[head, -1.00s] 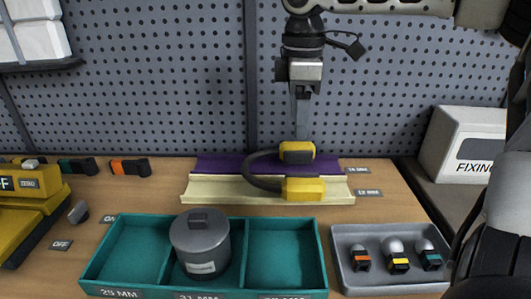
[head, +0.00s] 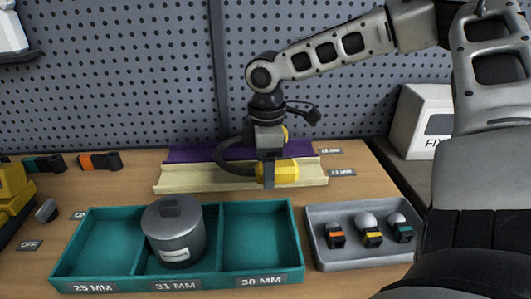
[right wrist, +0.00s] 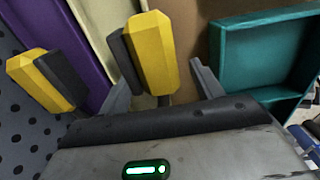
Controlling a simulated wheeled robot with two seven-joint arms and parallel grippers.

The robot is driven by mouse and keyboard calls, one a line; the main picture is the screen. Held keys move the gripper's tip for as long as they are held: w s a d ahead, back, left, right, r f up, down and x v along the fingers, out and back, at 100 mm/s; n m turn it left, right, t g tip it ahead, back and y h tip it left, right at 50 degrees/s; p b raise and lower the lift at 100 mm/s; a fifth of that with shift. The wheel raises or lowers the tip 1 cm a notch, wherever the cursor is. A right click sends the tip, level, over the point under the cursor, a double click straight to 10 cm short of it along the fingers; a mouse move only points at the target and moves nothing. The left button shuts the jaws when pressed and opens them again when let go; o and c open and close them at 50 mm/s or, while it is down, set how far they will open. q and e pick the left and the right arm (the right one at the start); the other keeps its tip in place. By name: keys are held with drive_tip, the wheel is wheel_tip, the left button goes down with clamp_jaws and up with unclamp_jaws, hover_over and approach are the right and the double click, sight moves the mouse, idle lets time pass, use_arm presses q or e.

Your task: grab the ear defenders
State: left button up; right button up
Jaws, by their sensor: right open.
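The ear defenders lie on the cream and purple trough rack, with two yellow cups joined by a dark curved band. The near cup (head: 283,173) sits in the cream trough (head: 200,178); the far cup by the purple trough (head: 190,153) is mostly hidden behind my right gripper (head: 268,178). That gripper points down at the near cup, jaws open. In the right wrist view the near cup (right wrist: 155,50) shows between the two grey fingers (right wrist: 163,85), with no clear grip on it. The far cup (right wrist: 45,78) shows at the left. My left gripper is not in view.
A teal tray (head: 60,262) with three compartments stands in front, a grey lidded pot (head: 175,235) in its middle one. A grey tray (head: 340,258) with three small knobbed pieces is at right. A pegboard (head: 120,80) rises behind; a white box (head: 425,110) stands right.

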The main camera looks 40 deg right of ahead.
drive_tip(key=shift+f, duration=0.45)
drive_tip(key=c, duration=1.2)
drive_tip(key=shift+r, duration=0.1)
